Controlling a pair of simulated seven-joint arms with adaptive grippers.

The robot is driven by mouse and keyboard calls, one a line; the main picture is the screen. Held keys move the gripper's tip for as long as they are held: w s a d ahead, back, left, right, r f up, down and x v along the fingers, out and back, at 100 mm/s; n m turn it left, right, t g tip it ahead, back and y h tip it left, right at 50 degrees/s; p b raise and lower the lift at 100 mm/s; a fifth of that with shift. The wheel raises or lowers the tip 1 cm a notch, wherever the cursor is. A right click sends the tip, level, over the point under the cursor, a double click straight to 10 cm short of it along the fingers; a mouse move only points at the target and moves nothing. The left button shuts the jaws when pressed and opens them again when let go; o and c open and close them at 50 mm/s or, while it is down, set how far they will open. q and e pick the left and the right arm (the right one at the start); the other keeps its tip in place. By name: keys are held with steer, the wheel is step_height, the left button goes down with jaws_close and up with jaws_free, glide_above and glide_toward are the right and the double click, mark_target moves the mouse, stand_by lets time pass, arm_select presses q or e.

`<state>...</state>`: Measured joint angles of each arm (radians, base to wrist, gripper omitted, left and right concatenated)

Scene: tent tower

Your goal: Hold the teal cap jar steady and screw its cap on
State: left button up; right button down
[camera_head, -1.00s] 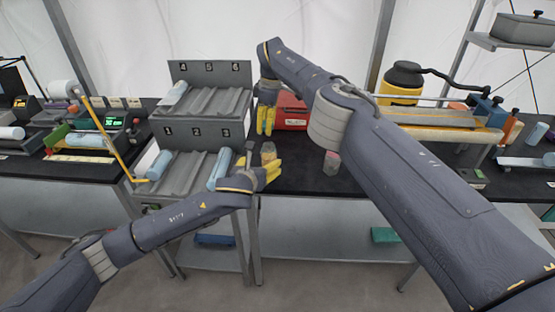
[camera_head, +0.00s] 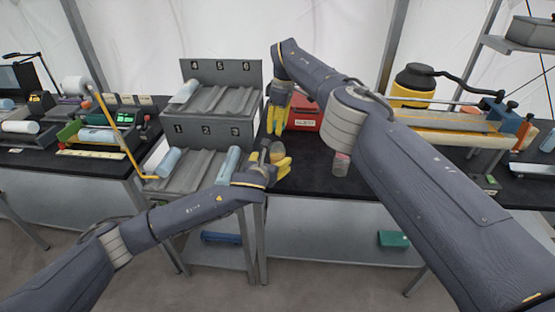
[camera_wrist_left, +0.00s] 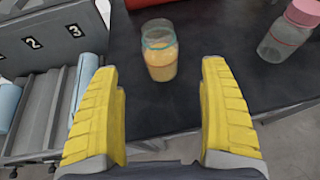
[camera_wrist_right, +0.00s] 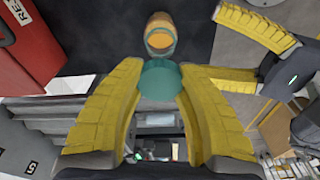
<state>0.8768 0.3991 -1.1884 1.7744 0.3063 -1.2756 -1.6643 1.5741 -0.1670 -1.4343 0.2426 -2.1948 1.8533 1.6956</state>
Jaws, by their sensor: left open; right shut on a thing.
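The jar (camera_wrist_left: 160,58) stands upright on the black bench top, clear with orange-yellow contents and a teal band at its rim. It also shows in the right wrist view (camera_wrist_right: 160,34), beyond the cap. The teal cap (camera_wrist_right: 160,79) is a round disc between the fingertips of my right gripper (camera_wrist_right: 160,82), which is shut on it, apart from the jar. My right gripper (camera_head: 277,120) points down above the bench in the head view. My left gripper (camera_wrist_left: 163,88) is open and empty, its fingers short of the jar; in the head view it is low at the bench's front edge (camera_head: 283,163).
A pink-capped jar (camera_wrist_left: 288,30) stands to the right of the jar. A red box (camera_head: 305,117) sits behind. A grey numbered rack (camera_head: 215,132) with light-blue cylinders is close on the left. Bare black bench top (camera_head: 310,180) lies between the jars.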

mark_target(277, 155)
arm_select(q)
steer(key=x, duration=0.9)
steer(key=shift+c, duration=0.3)
steer(key=c, duration=1.6)
steer(key=shift+c, duration=0.2)
arm_select(e)
steer(key=shift+f+m, duration=2.1)
steer(key=shift+f, duration=0.45)
steer(key=shift+f, duration=0.85)
arm_select(q)
jaws_close()
arm_select(e)
steer(key=shift+f, duration=0.6)
